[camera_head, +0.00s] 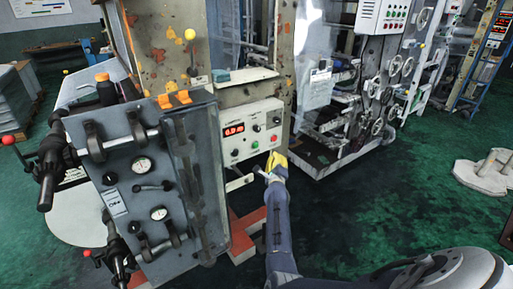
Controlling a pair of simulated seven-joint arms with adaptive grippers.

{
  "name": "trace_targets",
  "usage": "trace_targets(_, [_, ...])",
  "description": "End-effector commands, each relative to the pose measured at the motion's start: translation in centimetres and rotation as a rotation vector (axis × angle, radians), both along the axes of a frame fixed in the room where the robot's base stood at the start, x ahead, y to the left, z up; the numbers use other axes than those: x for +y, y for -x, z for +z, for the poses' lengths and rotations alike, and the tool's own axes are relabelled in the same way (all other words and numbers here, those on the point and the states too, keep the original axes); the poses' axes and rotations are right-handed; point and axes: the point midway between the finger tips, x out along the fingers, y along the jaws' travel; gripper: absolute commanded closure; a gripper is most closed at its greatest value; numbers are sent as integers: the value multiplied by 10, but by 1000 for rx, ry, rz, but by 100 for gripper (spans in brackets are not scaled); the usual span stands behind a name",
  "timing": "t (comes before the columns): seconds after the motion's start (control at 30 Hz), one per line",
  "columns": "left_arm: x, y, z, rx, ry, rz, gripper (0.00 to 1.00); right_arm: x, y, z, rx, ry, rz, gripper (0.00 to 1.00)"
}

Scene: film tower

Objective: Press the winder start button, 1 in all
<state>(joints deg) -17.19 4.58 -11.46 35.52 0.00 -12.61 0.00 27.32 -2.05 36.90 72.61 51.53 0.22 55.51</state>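A white control panel (248,148) with a red lit display (234,129) is on the winder frame near the middle. It carries a green button (255,144), a red button (274,138) and dark knobs; its labels are too small to read, so I cannot tell by name which is the start button. My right arm comes up from the bottom right. Its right gripper (266,175) is just below the panel's lower right edge, apart from the green button. Its fingers are too small to tell open from shut. My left gripper is not in view.
A yellow item (277,160) is right by the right gripper. Another white button box (381,16) is at the top right. Green floor (370,205) lies open on the right.

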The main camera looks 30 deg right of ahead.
Motion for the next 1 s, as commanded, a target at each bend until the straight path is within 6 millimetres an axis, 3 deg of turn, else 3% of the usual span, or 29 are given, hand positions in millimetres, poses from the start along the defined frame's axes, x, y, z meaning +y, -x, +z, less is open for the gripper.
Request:
trace_targets(0.67, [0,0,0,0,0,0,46,0,-1,-1,-52,-74,2,100])
trace_targets(1.0, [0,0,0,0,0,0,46,1,-30,0,-50,-72,3,100])
